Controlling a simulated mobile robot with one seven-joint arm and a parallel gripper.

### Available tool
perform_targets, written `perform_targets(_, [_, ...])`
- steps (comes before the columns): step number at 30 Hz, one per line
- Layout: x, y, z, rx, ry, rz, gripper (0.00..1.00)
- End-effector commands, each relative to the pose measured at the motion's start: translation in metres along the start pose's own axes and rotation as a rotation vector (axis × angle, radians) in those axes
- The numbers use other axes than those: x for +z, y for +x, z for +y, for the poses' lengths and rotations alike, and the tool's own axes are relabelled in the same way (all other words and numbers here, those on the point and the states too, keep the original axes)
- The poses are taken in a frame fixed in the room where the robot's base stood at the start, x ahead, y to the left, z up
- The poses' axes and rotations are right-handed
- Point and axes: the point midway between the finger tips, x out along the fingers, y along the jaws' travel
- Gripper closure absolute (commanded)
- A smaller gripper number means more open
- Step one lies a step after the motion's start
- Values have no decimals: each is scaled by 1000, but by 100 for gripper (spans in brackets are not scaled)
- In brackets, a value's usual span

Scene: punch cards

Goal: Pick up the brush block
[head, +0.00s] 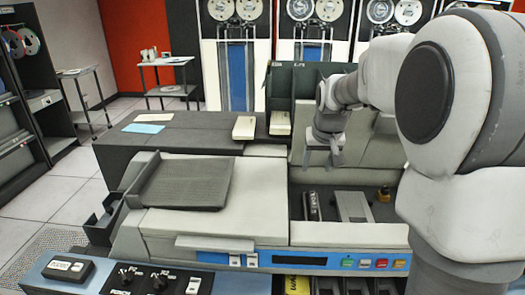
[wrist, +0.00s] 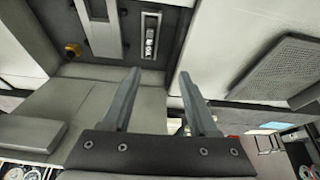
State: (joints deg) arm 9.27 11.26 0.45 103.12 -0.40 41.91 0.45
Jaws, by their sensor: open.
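A narrow dark block with pale markings (head: 313,206), which looks like the brush block, lies in the dark recess of the card machine. It also shows in the wrist view (wrist: 150,36), near the top and just left of the right fingertip. My gripper (head: 320,158) is above and behind the recess, pointing down. In the wrist view its two fingers (wrist: 160,74) are apart with nothing between them. The block is beyond the fingertips and apart from them.
Right of the block in the head view are a grey metal plate (head: 353,206) and a yellow-brown knob (head: 384,195) in the recess. The machine's pale cover and ribbed dark tray (head: 187,184) stand left. Cream boxes (head: 244,128) sit behind. A black block (head: 68,267) rests on the front panel.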

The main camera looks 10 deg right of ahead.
Motion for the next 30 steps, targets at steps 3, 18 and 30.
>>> perform_targets(3, [-18,44,11,7,18,-13,40])
perform_targets(18, [-34,129,25,15,39,-26,40])
perform_targets(30, [-33,205,26,15,38,-23,40])
